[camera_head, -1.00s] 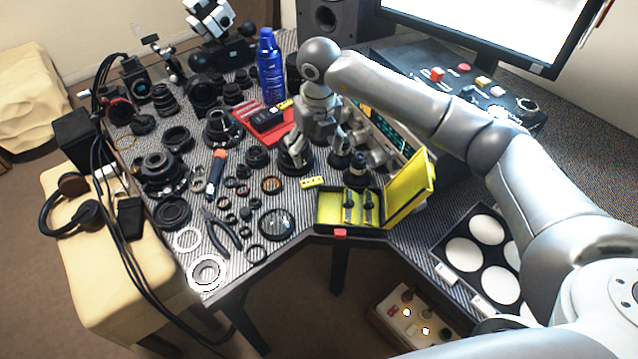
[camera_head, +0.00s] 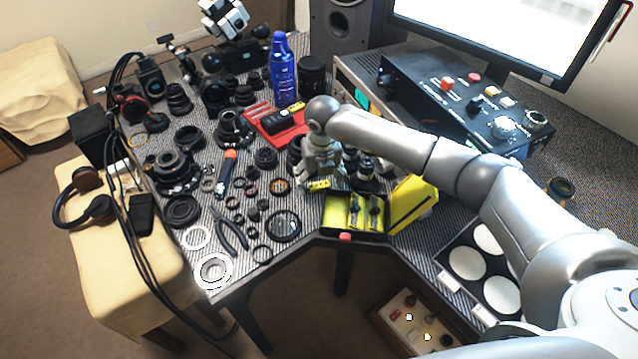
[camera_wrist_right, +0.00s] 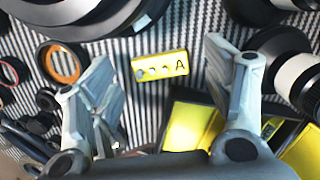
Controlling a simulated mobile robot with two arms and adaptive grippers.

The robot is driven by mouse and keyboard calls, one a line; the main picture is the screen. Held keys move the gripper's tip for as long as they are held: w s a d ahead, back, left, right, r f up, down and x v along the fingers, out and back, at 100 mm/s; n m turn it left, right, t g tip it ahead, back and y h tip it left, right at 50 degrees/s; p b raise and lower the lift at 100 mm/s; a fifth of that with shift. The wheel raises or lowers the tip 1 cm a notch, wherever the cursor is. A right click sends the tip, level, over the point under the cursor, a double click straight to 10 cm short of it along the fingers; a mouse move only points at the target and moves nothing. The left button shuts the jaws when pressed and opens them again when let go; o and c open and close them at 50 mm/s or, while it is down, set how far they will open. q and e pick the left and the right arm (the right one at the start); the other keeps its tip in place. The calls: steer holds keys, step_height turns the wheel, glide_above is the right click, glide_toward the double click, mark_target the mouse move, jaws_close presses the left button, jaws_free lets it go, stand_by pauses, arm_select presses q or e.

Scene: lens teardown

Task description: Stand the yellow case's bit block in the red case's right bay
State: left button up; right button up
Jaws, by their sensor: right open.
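The yellow bit block (camera_head: 319,184) lies on the striped table top just behind the open yellow case (camera_head: 332,232). In the right wrist view the block (camera_wrist_right: 160,66) shows several small holes and a letter A. My right gripper (camera_head: 314,178) is open, above and close to the block. In the wrist view its spread fingers stand left and right of the block, with clear gaps; contact does not show. The yellow case holds two dark upright tools, and its lid leans right. The red case (camera_head: 292,137) lies open farther back, with dark items and a yellow piece inside. My left gripper is out of view.
Lens parts crowd the table left of and behind the gripper. A dark lens (camera_head: 367,168) stands close to its right. A blue spray can (camera_head: 283,70) stands behind the red case. A control box (camera_head: 440,95) is at the back right. The table's front edge is near the yellow case.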

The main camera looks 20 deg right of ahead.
steer(key=shift+f, duration=0.35)
steer(key=shift+c, duration=0.5)
steer(key=c, duration=1.1)
steer(key=shift+r, duration=0.2)
